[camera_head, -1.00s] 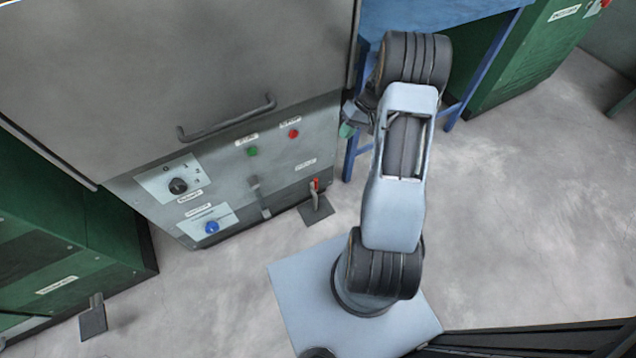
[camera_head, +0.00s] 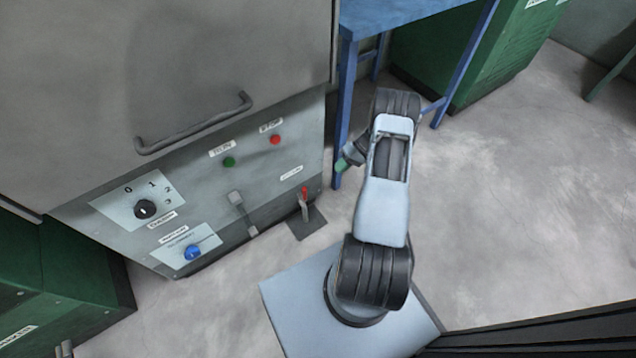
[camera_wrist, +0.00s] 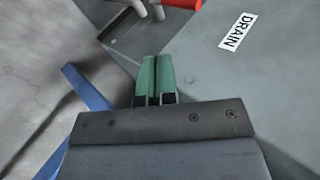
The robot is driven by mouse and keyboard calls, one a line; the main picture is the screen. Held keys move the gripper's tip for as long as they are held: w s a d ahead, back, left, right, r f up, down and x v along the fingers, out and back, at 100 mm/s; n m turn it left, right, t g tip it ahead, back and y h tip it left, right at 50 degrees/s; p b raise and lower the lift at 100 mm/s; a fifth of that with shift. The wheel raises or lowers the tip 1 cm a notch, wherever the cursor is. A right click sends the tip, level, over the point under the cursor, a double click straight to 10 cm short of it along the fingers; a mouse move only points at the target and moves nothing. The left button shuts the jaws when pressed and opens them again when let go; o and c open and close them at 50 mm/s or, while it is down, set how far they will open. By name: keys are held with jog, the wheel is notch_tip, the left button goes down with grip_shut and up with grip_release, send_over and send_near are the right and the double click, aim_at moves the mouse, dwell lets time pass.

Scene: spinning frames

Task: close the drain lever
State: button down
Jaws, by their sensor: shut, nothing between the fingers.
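The drain lever (camera_head: 305,191) has a red handle and sits low on the right end of the grey machine front, above a dark plate on the floor. In the wrist view its red handle (camera_wrist: 181,3) is cut off by the top edge, beside grey pipe-like parts. The DRAIN label (camera_wrist: 238,31) is on the panel to its right. My gripper (camera_head: 343,164) is right of the lever and somewhat above it in the head view, apart from it. Its green fingers (camera_wrist: 154,78) are together and empty, pointing toward the lever area.
The machine front carries a dial (camera_head: 145,209), a blue knob (camera_head: 193,252), a green button (camera_head: 229,162), a red button (camera_head: 275,140) and a grey lever (camera_head: 242,213). A blue table leg (camera_head: 343,110) stands close behind my gripper. Open floor (camera_head: 490,210) lies to the right.

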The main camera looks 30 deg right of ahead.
jog(key=a+r+b+x, duration=0.1)
jog(key=r+b+x, duration=0.1)
jog(key=x, duration=1)
jog(key=shift+a+f+b, duration=0.3)
jog(key=shift+a+b, duration=0.35)
jog(key=shift+b, duration=0.15)
jog(key=shift+r, duration=0.1)
